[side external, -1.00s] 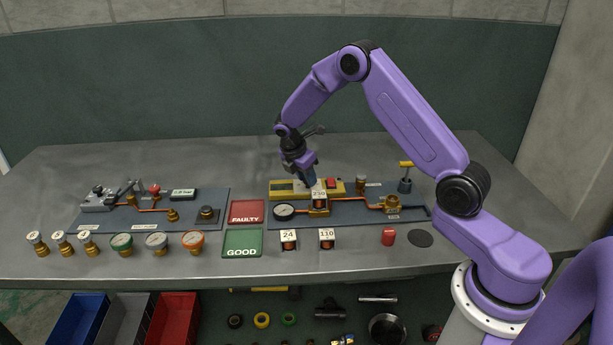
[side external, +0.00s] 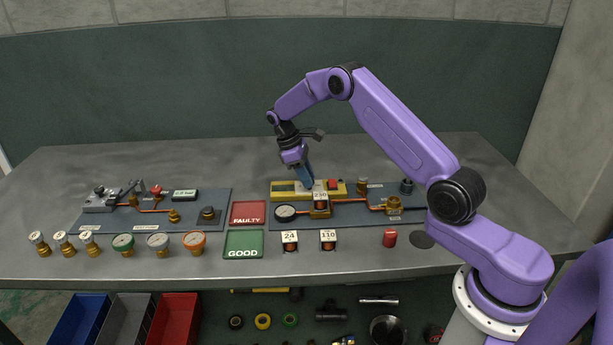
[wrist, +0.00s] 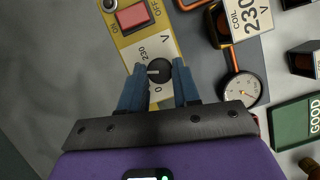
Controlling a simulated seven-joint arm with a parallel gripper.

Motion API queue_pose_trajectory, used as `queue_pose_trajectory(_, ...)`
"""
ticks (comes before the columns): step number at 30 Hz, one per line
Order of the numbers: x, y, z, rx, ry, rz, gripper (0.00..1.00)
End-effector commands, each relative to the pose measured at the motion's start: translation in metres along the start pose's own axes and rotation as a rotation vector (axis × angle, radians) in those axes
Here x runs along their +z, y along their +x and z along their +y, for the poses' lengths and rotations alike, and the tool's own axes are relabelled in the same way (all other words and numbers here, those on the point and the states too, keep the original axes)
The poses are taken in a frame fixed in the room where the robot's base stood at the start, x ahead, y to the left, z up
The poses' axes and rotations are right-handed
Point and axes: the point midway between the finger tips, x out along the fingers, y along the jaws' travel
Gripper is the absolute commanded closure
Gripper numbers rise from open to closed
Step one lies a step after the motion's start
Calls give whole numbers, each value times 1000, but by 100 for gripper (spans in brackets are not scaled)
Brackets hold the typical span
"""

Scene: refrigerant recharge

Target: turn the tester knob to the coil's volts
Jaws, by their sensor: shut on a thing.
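The yellow tester (side external: 283,188) lies at the back of the right-hand board. It also shows in the wrist view (wrist: 133,52), with a red ON/OFF switch (wrist: 137,16) and a black knob (wrist: 158,70). The dial is marked 0, 230 and V. A pale mark on the knob faces left in the wrist view; its exact setting is hard to read. My gripper (wrist: 158,80) is shut on the knob, one blue finger on each side; it also shows in the side view (side external: 308,182), tilted. The coil (side external: 320,200) marked 230 V stands just in front; its label shows in the wrist view (wrist: 246,18).
A round gauge (side external: 285,213) and copper pipe sit beside the coil. Loose coils marked 24 (side external: 290,241) and 110 (side external: 328,240) stand in front. Red FAULTY (side external: 248,213) and green GOOD (side external: 244,244) trays lie left. A second board with fittings is farther left.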

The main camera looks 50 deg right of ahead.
Motion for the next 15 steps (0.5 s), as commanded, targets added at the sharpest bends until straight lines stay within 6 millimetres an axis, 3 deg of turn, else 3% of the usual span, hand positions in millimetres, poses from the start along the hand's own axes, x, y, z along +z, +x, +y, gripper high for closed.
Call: queue_pose_trajectory(15, 1, 0, 4, -180, 433, 1, 99)
